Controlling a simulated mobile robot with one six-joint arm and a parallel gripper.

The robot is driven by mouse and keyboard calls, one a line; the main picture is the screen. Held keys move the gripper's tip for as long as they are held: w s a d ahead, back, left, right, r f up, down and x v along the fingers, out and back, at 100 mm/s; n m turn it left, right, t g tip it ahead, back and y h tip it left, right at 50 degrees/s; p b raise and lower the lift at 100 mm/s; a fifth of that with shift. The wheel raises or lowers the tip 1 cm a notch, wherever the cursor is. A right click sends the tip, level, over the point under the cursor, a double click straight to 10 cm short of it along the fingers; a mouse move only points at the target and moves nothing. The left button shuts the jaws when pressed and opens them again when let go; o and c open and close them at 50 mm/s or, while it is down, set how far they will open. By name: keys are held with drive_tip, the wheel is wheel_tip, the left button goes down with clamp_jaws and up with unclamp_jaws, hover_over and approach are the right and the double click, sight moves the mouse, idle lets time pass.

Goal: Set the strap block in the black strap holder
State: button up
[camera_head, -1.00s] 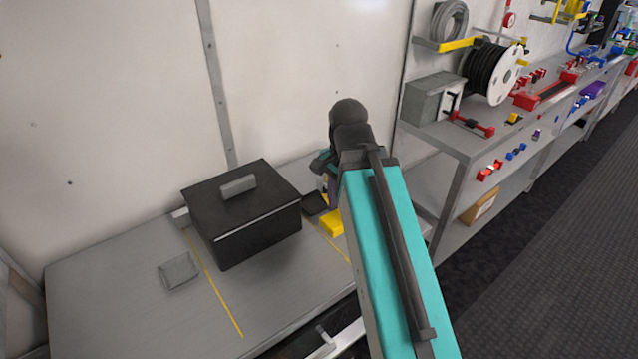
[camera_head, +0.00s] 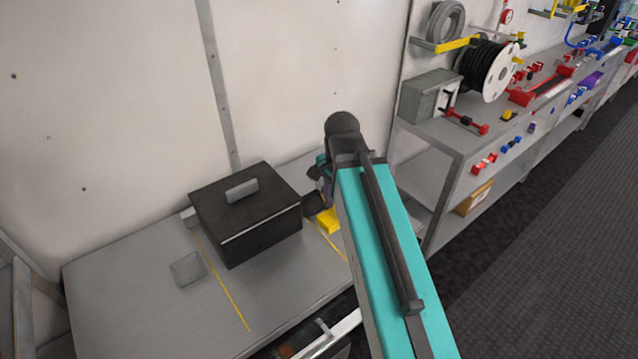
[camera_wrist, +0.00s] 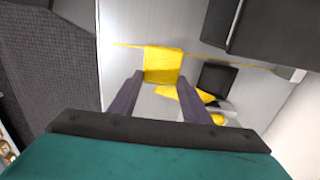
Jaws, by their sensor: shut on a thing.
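My gripper (camera_wrist: 160,79) shows in the wrist view with its two dark fingers apart. A yellow block (camera_wrist: 163,62), which looks like the strap block, fills the gap at the fingertips, and the gripper is shut on it. In the head view a yellow block (camera_head: 328,220) shows low beside my arm, just above the bench. A dark square piece (camera_wrist: 217,78), which looks like the black strap holder, lies right of the fingers in the wrist view. In the head view it is a small dark patch (camera_head: 312,205) between the black box and my arm, partly hidden. The fingertips are hidden there.
A large black lidded box (camera_head: 245,215) stands on the grey bench (camera_head: 130,285), left of my gripper. A small grey tray (camera_head: 188,269) lies left of a yellow line. More yellow pieces (camera_wrist: 200,95) lie close to the right finger. A shelf unit (camera_head: 440,145) stands at right.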

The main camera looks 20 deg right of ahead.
drive_tip(key=w+p, duration=0.1)
drive_tip(key=w, duration=0.3)
drive_tip(key=w+a+p, duration=0.1)
drive_tip(key=w, duration=0.4)
drive_tip(key=w+f+p, duration=0.1)
drive_tip(key=w, duration=0.3)
drive_tip(key=shift+w+a+p, duration=0.15)
drive_tip(key=shift+p, duration=0.25)
drive_tip(key=shift+f, duration=0.1)
drive_tip(key=shift+f, duration=0.1)
drive_tip(key=shift+f+p, duration=0.9)
drive_tip(key=shift+f, duration=0.8)
drive_tip(key=shift+f, duration=0.35)
drive_tip(key=o, duration=1.1)
drive_tip(key=shift+r, duration=0.15)
wheel_tip(320, 180, up, 12)
drive_tip(key=b, duration=0.4)
drive_tip(key=shift+r, duration=0.25)
